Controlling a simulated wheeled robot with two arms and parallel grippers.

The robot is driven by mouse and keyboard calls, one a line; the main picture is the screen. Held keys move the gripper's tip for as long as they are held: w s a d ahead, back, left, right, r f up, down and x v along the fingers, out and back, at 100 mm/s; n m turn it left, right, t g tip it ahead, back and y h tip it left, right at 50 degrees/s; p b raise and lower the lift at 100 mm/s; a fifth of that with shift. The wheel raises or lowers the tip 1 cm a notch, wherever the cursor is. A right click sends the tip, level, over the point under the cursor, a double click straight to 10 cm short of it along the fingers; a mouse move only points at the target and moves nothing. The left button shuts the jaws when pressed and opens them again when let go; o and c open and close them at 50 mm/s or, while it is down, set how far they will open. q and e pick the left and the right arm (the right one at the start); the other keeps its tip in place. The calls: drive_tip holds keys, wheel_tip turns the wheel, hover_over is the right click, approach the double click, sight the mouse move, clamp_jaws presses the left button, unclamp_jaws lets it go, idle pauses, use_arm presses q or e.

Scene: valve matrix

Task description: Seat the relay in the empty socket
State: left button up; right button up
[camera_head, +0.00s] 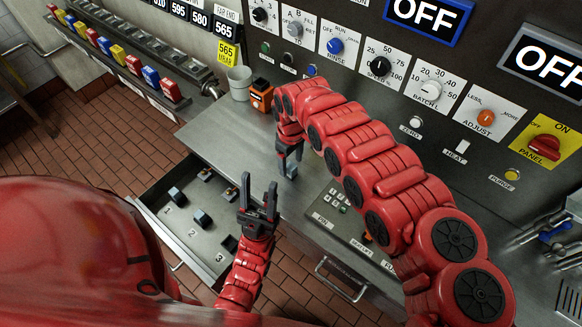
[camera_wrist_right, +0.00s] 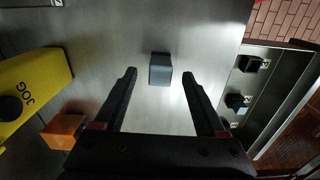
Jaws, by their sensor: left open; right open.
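A small blue-grey block, which looks like the relay (camera_head: 291,171), stands on the steel counter. In the right wrist view the relay (camera_wrist_right: 160,69) lies between and just beyond my right fingertips, apart from both. My right gripper (camera_head: 289,154) is open and points down over it; its fingers also show in the wrist view (camera_wrist_right: 160,80). My left gripper (camera_head: 260,192) is open and empty, raised near the drawer's right edge. The open drawer (camera_head: 160,187) has places numbered 1, 2 and 3. Blocks stand at 1 (camera_head: 176,195) and 2 (camera_head: 201,217). A dark, flat-looking socket (camera_head: 230,243) is at 3.
A yellow JOG box (camera_wrist_right: 30,95) and an orange block (camera_wrist_right: 65,131) lie left of my right fingers in the wrist view. A grey cup (camera_head: 239,84) and an orange box (camera_head: 261,95) stand at the counter's back. The control panel (camera_head: 300,75) rises behind.

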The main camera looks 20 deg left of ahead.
drive_tip(key=shift+s+a+f, duration=0.1)
drive_tip(key=shift+s+f, duration=0.1)
drive_tip(key=shift+f, duration=0.35)
drive_tip(key=shift+w+f, duration=0.15)
drive_tip(key=shift+f, duration=0.65)
clamp_jaws()
